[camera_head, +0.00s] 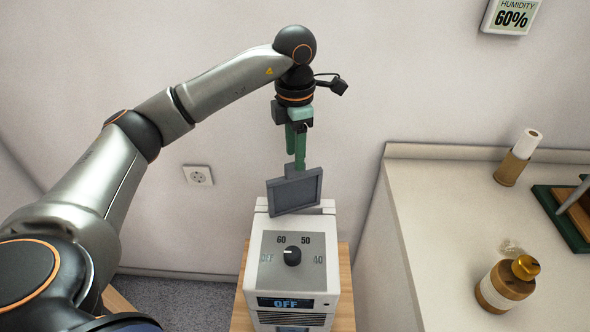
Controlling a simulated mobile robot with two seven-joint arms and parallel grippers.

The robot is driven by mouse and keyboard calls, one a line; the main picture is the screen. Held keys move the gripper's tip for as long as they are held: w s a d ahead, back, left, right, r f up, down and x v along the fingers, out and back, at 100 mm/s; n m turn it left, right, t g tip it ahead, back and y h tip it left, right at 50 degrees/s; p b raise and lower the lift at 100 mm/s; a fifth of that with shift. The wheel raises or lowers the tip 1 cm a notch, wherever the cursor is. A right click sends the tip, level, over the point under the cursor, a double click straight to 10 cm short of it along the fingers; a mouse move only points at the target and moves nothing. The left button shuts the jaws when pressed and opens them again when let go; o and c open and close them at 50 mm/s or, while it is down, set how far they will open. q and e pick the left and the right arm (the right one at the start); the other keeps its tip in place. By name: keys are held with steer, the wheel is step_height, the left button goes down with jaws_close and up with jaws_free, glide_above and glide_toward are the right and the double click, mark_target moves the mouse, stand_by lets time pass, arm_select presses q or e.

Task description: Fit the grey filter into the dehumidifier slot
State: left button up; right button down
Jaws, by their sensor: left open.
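The grey filter (295,191) is a flat framed panel with a small tab on top. It stands at the top of the white dehumidifier (322,269), tilted, its left side lower in the picture. Its lower edge overlaps the housing's top, so the slot is hidden and I cannot tell how far in it sits. The dehumidifier has a black dial and a display reading OFF. My left gripper (298,163) points down with green fingers right at the filter's tab. It is open; whether a finger touches the tab is unclear. My right gripper is out of view.
The dehumidifier stands on a wooden stand (344,307) close to the wall. A pale counter (440,220) at the right holds an amber-capped jar (502,287), a paper-topped roll (517,158) and a green board (562,222). A wall socket (198,175) is behind at left.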

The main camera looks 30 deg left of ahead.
arm_select(q)
steer(key=shift+r, duration=2.4)
